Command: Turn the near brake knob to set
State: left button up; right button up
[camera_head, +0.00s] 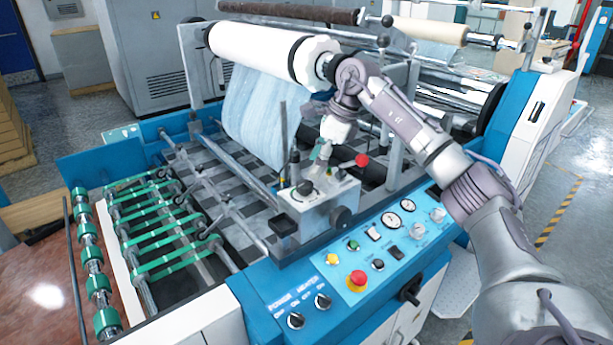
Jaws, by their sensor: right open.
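My right arm comes in from the lower right and bends down at the near end of the white film roll (252,50). My right gripper (321,158) points down, open, just above a grey metal block (318,208) on the machine. A black round knob (341,217) is on the block's near side, below and right of the gripper, apart from it. A small dark knob (305,187) sits on top of the block, close under the fingers. I cannot tell which knob is the brake knob, nor read its setting. My left gripper is not in view.
A red ball-ended lever (362,160) stands right of the gripper. The blue control panel (262,293) in front carries gauges, switches and a red stop button (357,280). Green-banded rollers (150,232) lie to the left. Light blue film (258,115) hangs behind the gripper.

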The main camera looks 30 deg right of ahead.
aim_at(305, 183)
jog(key=p+x, duration=0.1)
jog(key=x, duration=0.3)
jog(key=shift+w+a+f, duration=0.1)
jog(key=shift+w+f, duration=0.05)
jog(key=shift+w, duration=0.05)
jog(key=shift+a+f, duration=0.2)
jog(key=shift+f, duration=0.3)
jog(key=shift+w+f, duration=0.1)
jog(key=shift+f, duration=0.05)
jog(key=shift+c, duration=0.5)
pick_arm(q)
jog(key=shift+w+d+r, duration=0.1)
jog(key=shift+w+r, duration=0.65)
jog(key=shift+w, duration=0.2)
pick_arm(e)
jog(key=c, duration=1)
